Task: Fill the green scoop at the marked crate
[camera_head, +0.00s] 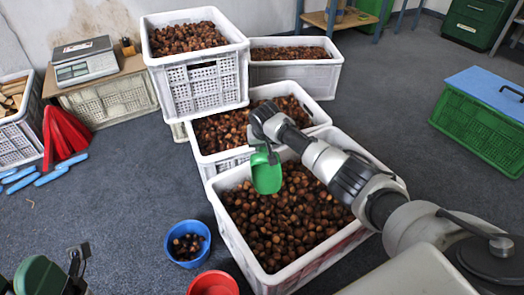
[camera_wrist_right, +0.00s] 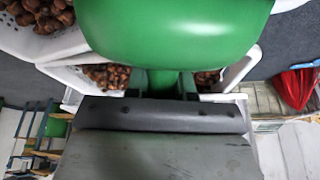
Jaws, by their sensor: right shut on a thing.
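My right gripper (camera_head: 262,148) is shut on the handle of the green scoop (camera_head: 266,172). The scoop hangs over the far left part of the front white crate (camera_head: 234,238), which is full of brown chestnuts (camera_head: 285,220). I see no chestnuts in the scoop. In the right wrist view the scoop (camera_wrist_right: 180,35) fills the top, with my right gripper (camera_wrist_right: 160,90) below it; its fingertips are mostly hidden. I cannot make out a mark on any crate. My left gripper is not in view.
More chestnut crates stand behind: a middle one (camera_head: 207,166), a raised one (camera_head: 203,84) and a far one (camera_head: 295,72). A blue bowl (camera_head: 188,226) with some chestnuts and a red bowl (camera_head: 213,284) sit left of the front crate. Floor to the right is clear up to a green crate (camera_head: 480,132).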

